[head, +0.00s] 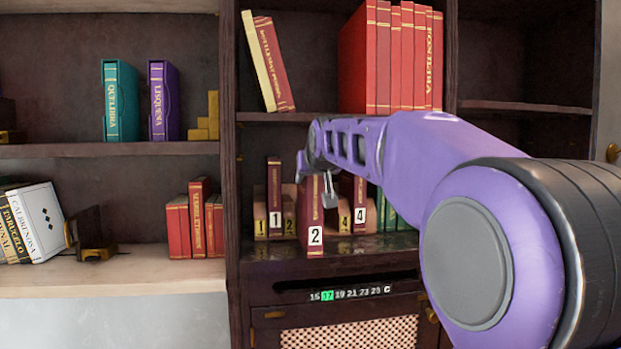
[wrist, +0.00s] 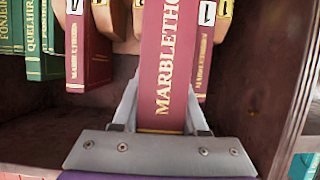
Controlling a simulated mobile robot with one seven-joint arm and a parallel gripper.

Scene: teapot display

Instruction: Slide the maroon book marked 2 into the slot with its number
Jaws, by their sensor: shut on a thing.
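The maroon book marked 2 (head: 313,208) is upright, its white number tag low on the spine. My gripper (head: 316,183) is shut on it; in the wrist view the fingers of my gripper (wrist: 160,112) lie along both sides of the maroon book (wrist: 164,60). The book stands out in front of the maroon book marked 1 (head: 275,190) and the maroon book marked 4 (head: 360,195). A tan slotted holder (head: 259,213) with yellow number tags is behind. The held book hides part of the holder, and I cannot tell whether its far edge is inside a slot.
Green books (head: 388,212) stand right of the holder, partly behind my arm. Red books (head: 405,60) fill part of the shelf above. A number strip (head: 350,293) with 17 lit green is below the shelf. The dark upright (head: 231,200) bounds the bay at left.

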